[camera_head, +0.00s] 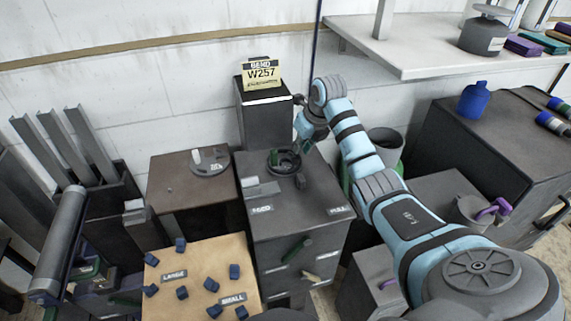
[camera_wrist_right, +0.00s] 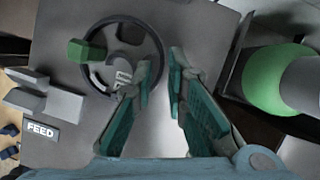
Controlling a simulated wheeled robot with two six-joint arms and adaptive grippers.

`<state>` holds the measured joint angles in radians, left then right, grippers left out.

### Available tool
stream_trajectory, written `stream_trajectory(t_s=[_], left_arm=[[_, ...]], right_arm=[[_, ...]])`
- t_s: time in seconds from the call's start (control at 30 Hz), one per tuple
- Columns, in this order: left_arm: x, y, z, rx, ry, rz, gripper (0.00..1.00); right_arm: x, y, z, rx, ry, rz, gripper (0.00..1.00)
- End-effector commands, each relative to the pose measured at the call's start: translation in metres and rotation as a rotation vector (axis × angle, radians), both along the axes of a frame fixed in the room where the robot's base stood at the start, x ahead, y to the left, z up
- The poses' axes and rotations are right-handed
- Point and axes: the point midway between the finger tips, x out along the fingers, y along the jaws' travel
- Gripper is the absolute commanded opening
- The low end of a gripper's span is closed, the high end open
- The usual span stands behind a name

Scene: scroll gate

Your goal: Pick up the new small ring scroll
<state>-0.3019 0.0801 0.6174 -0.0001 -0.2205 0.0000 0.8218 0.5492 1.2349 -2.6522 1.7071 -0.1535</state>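My right gripper (camera_wrist_right: 160,65) is open and empty in the right wrist view, its teal-padded fingers apart over a grey top. In the head view my right gripper (camera_head: 297,142) hangs above the dark cabinet, partly hidden by its own wrist. A dark round ring-shaped dial (camera_wrist_right: 122,60) with a green block (camera_wrist_right: 86,50) lies just left of the fingers; the left finger overlaps its edge. The dial also shows in the head view (camera_head: 283,162). Several small dark-blue pieces (camera_head: 182,293) lie on a tan board marked LARGE and SMALL. I cannot tell which thing is the small ring scroll. My left gripper is not seen.
The dark cabinet (camera_head: 300,222) has a FEED label (camera_wrist_right: 40,131) and grey blocks (camera_wrist_right: 52,98) at its left. A post with a W257 sign (camera_head: 261,73) stands behind. A green-rimmed round container (camera_wrist_right: 272,82) stands right. A shelf (camera_head: 430,45) overhangs the back right.

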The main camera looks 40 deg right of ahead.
Motion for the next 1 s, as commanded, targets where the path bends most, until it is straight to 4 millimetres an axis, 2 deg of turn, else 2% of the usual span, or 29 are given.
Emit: stream_trajectory(t_s=[0.1,0.2,0.37,0.43,0.47,0.87,1.0], left_arm=[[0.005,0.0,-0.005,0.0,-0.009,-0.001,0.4],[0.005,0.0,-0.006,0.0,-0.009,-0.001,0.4],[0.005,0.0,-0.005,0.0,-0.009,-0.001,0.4],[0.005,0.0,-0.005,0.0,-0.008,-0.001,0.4],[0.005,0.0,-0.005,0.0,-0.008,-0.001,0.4],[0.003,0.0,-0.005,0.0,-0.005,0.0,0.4],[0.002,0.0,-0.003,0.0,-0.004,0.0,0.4]], right_arm=[[0.008,0.001,-0.022,0.002,0.003,0.001,0.13],[0.012,0.001,-0.028,0.001,0.001,0.004,0.13],[0.012,0.001,-0.027,0.0,0.0,0.003,0.13],[0.012,0.001,-0.027,0.0,0.0,0.003,0.02],[0.012,0.001,-0.027,0.0,0.0,0.003,0.0],[0.012,0.001,-0.026,0.0,-0.001,0.003,0.0],[0.013,0.001,-0.016,0.0,-0.003,0.002,0.0]])
